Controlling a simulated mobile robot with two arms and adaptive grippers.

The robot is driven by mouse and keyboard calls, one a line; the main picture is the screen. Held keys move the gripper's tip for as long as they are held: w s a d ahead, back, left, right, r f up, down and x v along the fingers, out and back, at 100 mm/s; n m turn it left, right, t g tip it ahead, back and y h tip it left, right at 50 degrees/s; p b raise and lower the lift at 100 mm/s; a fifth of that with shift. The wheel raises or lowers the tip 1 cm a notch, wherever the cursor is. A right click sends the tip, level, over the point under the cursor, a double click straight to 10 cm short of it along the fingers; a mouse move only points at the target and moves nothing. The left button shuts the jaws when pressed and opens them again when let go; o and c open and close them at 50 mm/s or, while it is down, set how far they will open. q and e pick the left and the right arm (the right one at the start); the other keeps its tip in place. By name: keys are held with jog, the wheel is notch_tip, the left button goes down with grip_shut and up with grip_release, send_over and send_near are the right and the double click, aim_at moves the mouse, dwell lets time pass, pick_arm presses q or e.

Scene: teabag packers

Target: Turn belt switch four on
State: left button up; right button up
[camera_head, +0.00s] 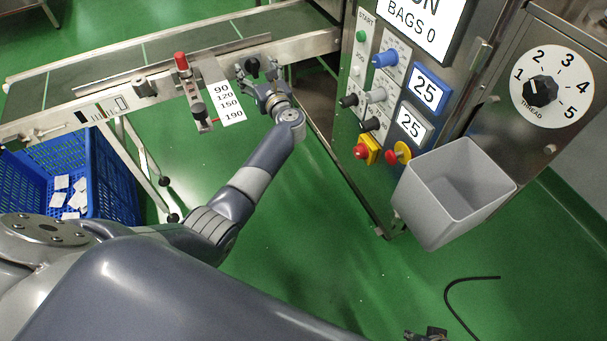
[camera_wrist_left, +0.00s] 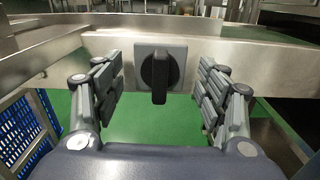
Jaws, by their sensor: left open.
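A black rotary switch (camera_wrist_left: 160,72) sits on a grey square plate on the steel side rail of the conveyor belt. Its handle stands upright in the left wrist view. No number shows on it. In the head view a black knob (camera_head: 252,67) shows on the rail just beyond my left gripper (camera_head: 262,90). My left gripper is open, with one finger on each side of the switch and a gap to it on both sides. Only a small dark part of what looks like my right gripper (camera_head: 428,334) shows at the bottom edge.
A scale plate (camera_head: 226,103) and a red-topped post (camera_head: 181,63) stand on the rail left of the gripper. A blue crate (camera_head: 110,180) with white bags is below. The machine panel (camera_head: 345,110) and a grey bin (camera_head: 450,195) are to the right.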

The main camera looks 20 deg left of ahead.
pick_arm(q)
jog(key=p+v, duration=0.3)
jog(key=v, duration=0.8)
jog(key=s+d+f+m+t+h+p, duration=0.1)
jog(key=s+d+f+m+h+p, duration=0.3)
jog(key=f+m, duration=0.4)
jog(key=s+d+f+m+t+h+p, duration=0.1)
jog(key=s+d+f+m+h+p, duration=0.3)
jog(key=m, duration=1.6)
jog(key=d+f+h+p, duration=0.3)
jog(key=d+f+h, duration=0.1)
jog(key=shift+d+t, duration=0.25)
jog(key=shift+t, duration=0.15)
pick_arm(e)
jog(key=w+v, duration=0.3)
jog(key=v, duration=1)
jog(key=shift+r, duration=0.55)
pick_arm(q)
jog(key=shift+s, duration=0.1)
